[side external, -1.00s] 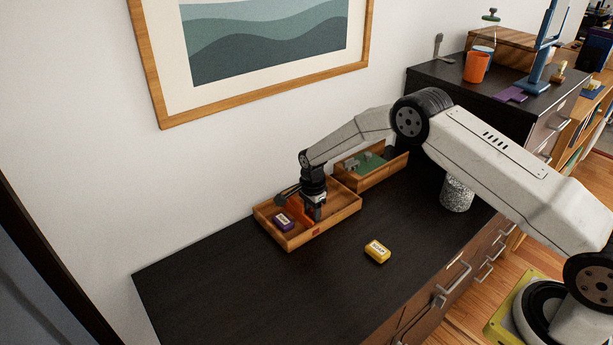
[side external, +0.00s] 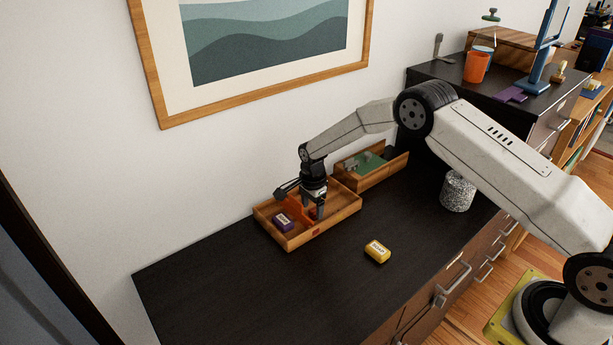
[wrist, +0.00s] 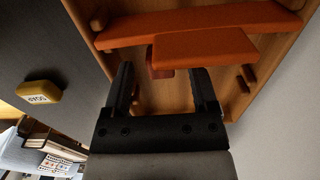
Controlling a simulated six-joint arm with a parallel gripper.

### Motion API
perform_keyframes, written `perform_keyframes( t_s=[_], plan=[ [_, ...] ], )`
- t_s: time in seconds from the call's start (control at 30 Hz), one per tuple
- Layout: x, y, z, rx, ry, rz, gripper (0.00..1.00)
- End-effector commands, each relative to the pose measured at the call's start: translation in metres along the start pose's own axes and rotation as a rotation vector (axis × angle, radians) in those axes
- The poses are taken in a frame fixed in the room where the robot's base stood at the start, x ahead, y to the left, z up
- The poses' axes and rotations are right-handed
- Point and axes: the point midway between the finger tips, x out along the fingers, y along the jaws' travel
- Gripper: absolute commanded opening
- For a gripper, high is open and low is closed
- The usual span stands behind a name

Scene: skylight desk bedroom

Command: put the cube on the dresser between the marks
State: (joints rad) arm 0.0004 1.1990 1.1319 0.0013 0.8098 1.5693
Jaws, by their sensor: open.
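My gripper (side external: 318,212) points down into the wooden tray (side external: 338,221) on the dresser (side external: 225,290). In the wrist view its two fingers (wrist: 163,78) are open and apart. An orange divider (wrist: 200,20) crosses the tray, with a flat orange piece (wrist: 205,47) just beyond the fingertips. A small dark red block-like shape (wrist: 160,72) shows under that piece, between the fingertips; I cannot tell if it is the cube. I see no clear cube elsewhere and cannot make out the marks. My gripper hides part of the tray.
A yellow soap box (side external: 377,251) lies on the dresser in front. A second wooden tray (side external: 378,180) with green and grey contents is behind. A speckled cylinder (side external: 457,192) stands to the right. The dresser's left end is clear.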

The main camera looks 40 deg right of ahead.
Motion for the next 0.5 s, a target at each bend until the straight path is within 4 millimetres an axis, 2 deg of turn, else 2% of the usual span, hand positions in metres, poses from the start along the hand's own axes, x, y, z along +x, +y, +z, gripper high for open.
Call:
perform_keyframes(
  t_s=[0.5],
  plan=[
    [-0.078, 0.000, 0.000, 0.000, 0.000, -0.001, 0.75]
  ],
)
